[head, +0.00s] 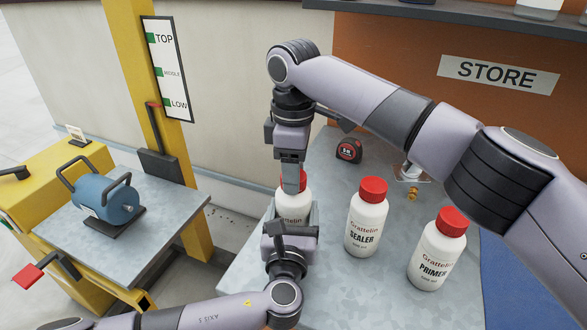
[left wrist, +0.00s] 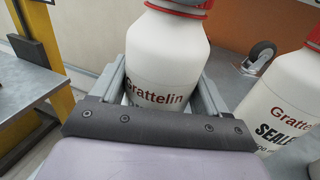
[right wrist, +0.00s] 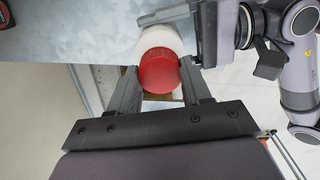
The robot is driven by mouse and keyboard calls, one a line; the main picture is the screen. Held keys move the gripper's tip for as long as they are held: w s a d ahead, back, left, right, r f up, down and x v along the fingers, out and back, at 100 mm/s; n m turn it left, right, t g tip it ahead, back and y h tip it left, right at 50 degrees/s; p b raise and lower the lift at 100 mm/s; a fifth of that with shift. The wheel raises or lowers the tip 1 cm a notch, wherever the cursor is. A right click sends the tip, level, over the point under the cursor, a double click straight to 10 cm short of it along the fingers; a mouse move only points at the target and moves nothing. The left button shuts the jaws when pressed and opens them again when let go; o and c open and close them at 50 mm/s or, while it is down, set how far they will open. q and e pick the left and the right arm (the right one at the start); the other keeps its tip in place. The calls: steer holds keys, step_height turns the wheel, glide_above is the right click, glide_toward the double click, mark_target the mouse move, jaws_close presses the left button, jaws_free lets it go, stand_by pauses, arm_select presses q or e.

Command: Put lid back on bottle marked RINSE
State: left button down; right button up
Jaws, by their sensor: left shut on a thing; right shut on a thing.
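A white Grattelin bottle (head: 293,211) stands near the left edge of the metal table. My left gripper (head: 291,222) is shut around its body, which also shows between the fingers in the left wrist view (left wrist: 160,60). The lower label with the product name is hidden, so I cannot read RINSE. My right gripper (head: 292,183) points down over the bottle's top. In the right wrist view its fingers are shut on a red lid (right wrist: 159,72), with the white bottle (right wrist: 160,38) just behind it. The lid is at the bottle's top; I cannot tell whether it is seated.
Red-capped SEALER (head: 367,220) and PRIMER (head: 437,250) bottles stand to the right on the table (head: 335,290). A tape measure (head: 349,150) and a caster (head: 410,172) lie behind. A STORE sign (head: 498,75) hangs on the orange wall. A blue device (head: 105,200) sits on the left bench.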

steer(key=m, duration=1.5)
steer(key=o, duration=1.2)
steer(key=shift+o, duration=0.2)
step_height(320, 180, up, 12)
